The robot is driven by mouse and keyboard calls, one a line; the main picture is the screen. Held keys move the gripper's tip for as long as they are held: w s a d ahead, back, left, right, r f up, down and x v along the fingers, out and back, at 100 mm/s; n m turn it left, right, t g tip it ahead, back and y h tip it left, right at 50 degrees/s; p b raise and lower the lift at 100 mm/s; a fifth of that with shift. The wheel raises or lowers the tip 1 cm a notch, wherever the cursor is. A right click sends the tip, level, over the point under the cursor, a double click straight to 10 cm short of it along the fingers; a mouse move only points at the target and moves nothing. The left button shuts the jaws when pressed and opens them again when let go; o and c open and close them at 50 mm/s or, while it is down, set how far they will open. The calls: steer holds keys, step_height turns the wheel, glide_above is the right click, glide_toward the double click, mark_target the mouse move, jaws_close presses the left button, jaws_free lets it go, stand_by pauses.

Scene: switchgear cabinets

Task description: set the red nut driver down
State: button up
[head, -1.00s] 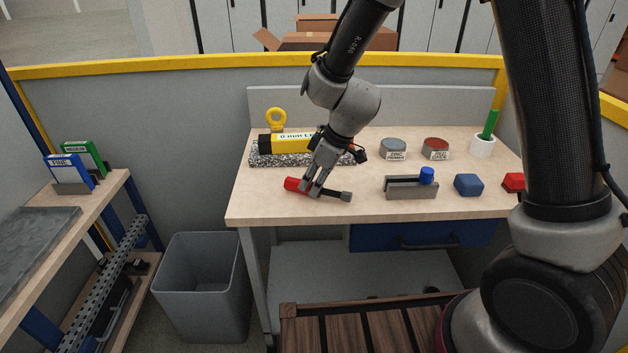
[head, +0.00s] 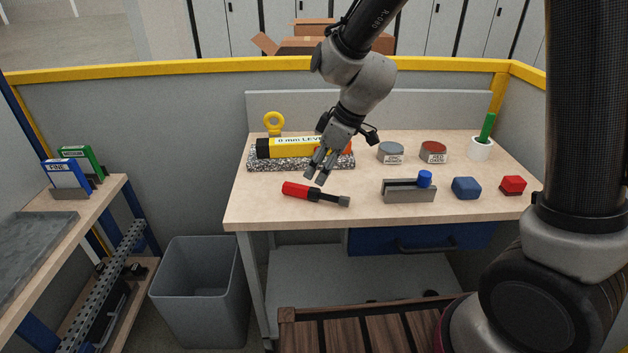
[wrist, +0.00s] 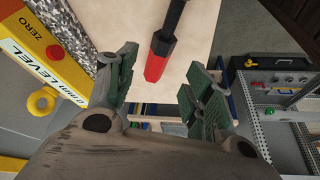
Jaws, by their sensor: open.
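The red nut driver (head: 315,194) lies on the workbench top (head: 290,213), its red handle to the left and its dark shaft and socket to the right. My gripper (head: 317,177) is open and empty, just above and behind the driver in the head view, apart from it. In the wrist view the driver's red handle (wrist: 158,60) shows beyond the spread fingers of my gripper (wrist: 160,90), with its dark shaft running off the top edge.
A yellow level (head: 285,147) lies on a speckled granite block (head: 262,163) behind the driver. A grey vise-like holder with a blue knob (head: 408,190), a blue block (head: 466,188) and a red block (head: 513,185) stand to the right. Two tins (head: 391,153) stand behind.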

steer(key=s+d+r+m+t+h, duration=0.1)
steer(key=s+d+r+m, duration=0.25)
steer(key=d+r, duration=0.45)
steer(key=s+d+r+m+t, duration=0.1)
steer(key=s+d+r+m, duration=0.2)
steer(key=s+d+r, duration=0.5)
steer(key=s+d+m+h, duration=0.3)
steer(key=s+d+m, duration=0.3)
steer(key=s+d, duration=0.3)
steer(key=d, duration=0.4)
steer(key=shift+s+d+m, duration=0.2)
steer(key=shift+s+m, duration=0.1)
steer(key=shift+m, duration=0.05)
